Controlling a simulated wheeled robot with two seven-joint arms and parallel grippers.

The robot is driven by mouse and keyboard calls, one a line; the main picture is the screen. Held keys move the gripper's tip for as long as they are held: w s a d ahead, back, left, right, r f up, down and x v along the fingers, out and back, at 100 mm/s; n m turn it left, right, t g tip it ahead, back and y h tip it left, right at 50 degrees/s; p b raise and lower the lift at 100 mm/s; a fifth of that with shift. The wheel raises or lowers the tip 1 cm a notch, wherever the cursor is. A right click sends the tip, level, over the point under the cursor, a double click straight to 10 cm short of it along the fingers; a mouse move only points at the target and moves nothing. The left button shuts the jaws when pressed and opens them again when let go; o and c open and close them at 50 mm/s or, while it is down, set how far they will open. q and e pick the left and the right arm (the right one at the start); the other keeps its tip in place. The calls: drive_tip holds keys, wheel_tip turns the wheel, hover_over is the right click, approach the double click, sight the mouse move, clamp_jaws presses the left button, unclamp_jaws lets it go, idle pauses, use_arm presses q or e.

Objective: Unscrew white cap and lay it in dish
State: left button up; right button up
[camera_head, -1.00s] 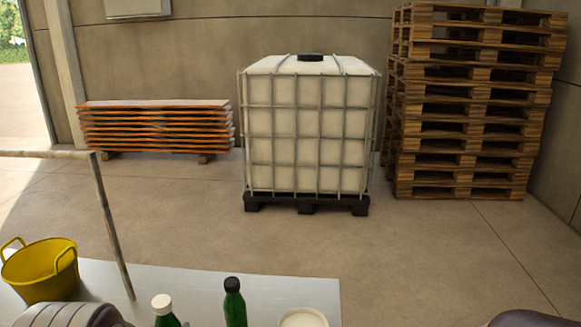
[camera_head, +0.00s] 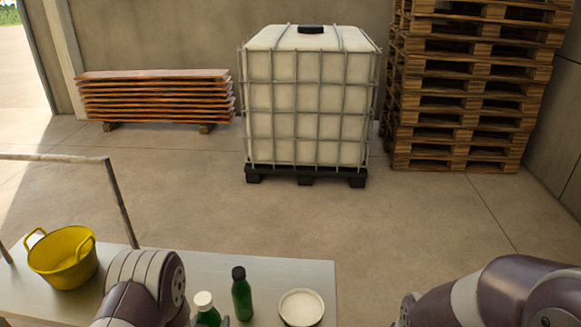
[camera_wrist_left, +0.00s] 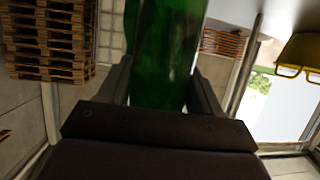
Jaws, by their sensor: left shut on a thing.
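A green bottle with a white cap (camera_head: 204,299) stands at the bottom edge of the head view, its lower part cut off. My left gripper (camera_head: 208,322) is shut on this green bottle (camera_wrist_left: 164,50), which fills the space between the fingers in the left wrist view. The cap is outside the wrist view. A round white dish (camera_head: 301,308) lies on the table to the right of the bottles. My right arm comes in from the right, but its fingers do not show.
A second green bottle with a dark cap (camera_head: 241,294) stands between the held bottle and the dish. A yellow tub (camera_head: 62,258) is at the table's left. The grey table (camera_head: 265,269) ends just right of the dish. A metal rail (camera_head: 122,202) rises at its back left.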

wheel_tip(320, 180, up, 6)
drive_tip(key=p, duration=0.3)
drive_tip(key=shift+p, duration=0.3)
